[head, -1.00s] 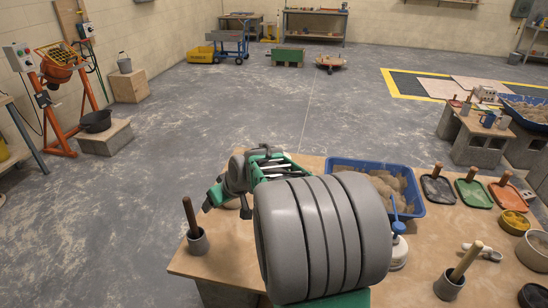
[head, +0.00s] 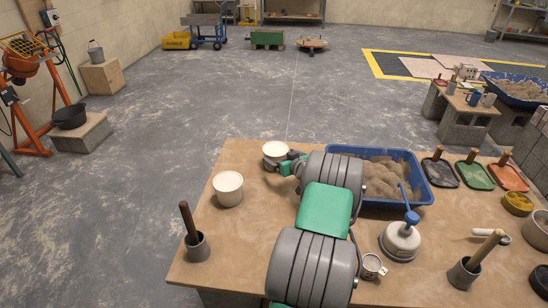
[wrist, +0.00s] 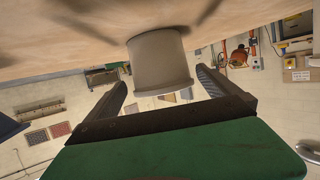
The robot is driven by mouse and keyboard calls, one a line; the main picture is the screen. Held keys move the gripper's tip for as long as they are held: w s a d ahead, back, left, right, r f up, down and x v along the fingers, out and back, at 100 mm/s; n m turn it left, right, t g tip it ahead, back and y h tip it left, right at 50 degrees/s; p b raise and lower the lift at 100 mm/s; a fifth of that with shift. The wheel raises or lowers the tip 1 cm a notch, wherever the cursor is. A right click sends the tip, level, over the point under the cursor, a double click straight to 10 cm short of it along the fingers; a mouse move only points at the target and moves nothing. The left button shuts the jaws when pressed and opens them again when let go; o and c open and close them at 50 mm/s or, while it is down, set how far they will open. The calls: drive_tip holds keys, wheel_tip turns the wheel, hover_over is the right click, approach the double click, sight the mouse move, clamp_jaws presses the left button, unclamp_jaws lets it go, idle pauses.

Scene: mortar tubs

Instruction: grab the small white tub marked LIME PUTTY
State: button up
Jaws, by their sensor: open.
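Two white-topped pale tubs stand at the table's back left in the head view: a nearer tub (head: 228,189) and a farther tub (head: 276,153). No LIME PUTTY marking can be read on either. My gripper (head: 291,163) is low beside the farther tub, at its right. In the wrist view, which is upside down, a plain pale tub (wrist: 160,62) stands on the table between the open fingers of my gripper (wrist: 162,78), with visible gaps on both sides. My arm hides part of the table.
The wooden table (head: 235,250) also bears a blue sand tray (head: 428,190) close right of my arm, a blue-handled white container (head: 400,241), a metal cup (head: 373,267) and a pot with a wooden handle (head: 197,246) at front left. Several trowels lie at right.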

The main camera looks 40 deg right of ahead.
sight(275, 152)
drive_tip(key=x, duration=0.3)
drive_tip(key=p+x, duration=0.1)
drive_tip(key=shift+w+r, duration=0.15)
drive_tip(key=shift+w, duration=0.35)
drive_tip(key=shift+c, duration=0.6)
drive_tip(key=c, duration=1.5)
drive_tip(key=shift+d+r, duration=0.1)
drive_tip(key=shift+r, duration=0.05)
drive_tip(key=shift+c, duration=0.6)
